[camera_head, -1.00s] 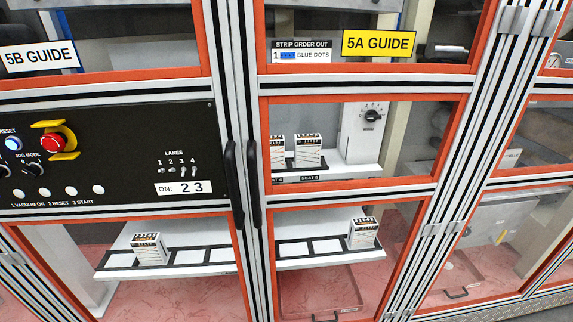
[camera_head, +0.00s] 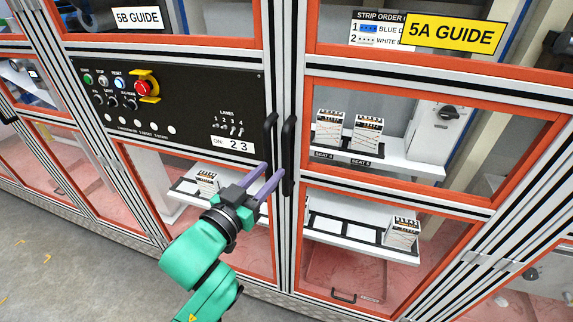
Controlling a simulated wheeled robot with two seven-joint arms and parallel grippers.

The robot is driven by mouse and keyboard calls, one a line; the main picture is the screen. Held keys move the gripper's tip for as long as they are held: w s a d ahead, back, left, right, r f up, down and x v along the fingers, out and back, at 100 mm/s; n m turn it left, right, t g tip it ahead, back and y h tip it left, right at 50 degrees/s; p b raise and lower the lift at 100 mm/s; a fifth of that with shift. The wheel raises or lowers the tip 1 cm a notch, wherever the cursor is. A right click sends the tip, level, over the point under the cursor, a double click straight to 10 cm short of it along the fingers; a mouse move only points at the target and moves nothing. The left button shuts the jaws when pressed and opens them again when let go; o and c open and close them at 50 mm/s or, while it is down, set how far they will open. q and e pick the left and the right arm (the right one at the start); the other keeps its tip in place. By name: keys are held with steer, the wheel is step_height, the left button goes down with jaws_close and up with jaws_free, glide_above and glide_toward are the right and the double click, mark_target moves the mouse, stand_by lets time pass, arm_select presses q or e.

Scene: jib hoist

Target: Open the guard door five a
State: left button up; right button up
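The guard door 5A is the orange-framed clear door under the yellow 5A GUIDE label (camera_head: 455,35). It looks closed. Its black upright handle (camera_head: 289,150) is on the door's left post. My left gripper (camera_head: 275,168) comes up from below with its two purple fingers apart and nothing seen between them. The right fingertip shows at the left edge of the lower part of the 5A handle; I cannot tell if they touch. The left fingertip is just below the neighbouring 5B handle (camera_head: 269,136). My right gripper is not in view.
A black control panel (camera_head: 180,125) with buttons, a red stop button (camera_head: 146,87) and lane switches is left of the handles. The 5B GUIDE label (camera_head: 137,18) is above it. Behind the 5A door are white shelves with striped boxes (camera_head: 367,135). Grey floor is free at lower left.

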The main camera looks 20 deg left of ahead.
mark_target(284, 158)
arm_select(q)
steer(key=shift+w+d+b, duration=0.35)
steer(key=shift+w+d, duration=0.15)
steer(key=shift+w, duration=0.4)
steer(key=x, duration=0.1)
steer(key=p+x, duration=0.1)
steer(key=x, duration=0.1)
steer(key=p+x, duration=0.1)
steer(key=x, duration=0.1)
steer(key=shift+a+r, duration=0.25)
steer(key=shift+a, duration=0.05)
steer(key=shift+w+d+f+p, duration=0.15)
steer(key=shift+w+p, duration=0.15)
steer(key=shift+w, duration=0.2)
steer(key=shift+d, duration=0.1)
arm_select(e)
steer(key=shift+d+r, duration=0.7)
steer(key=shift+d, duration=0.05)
arm_select(q)
steer(key=shift+s, duration=0.1)
steer(key=c, duration=0.5)
jaws_close()
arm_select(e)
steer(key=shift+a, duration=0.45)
arm_select(q)
steer(key=shift+f, duration=0.1)
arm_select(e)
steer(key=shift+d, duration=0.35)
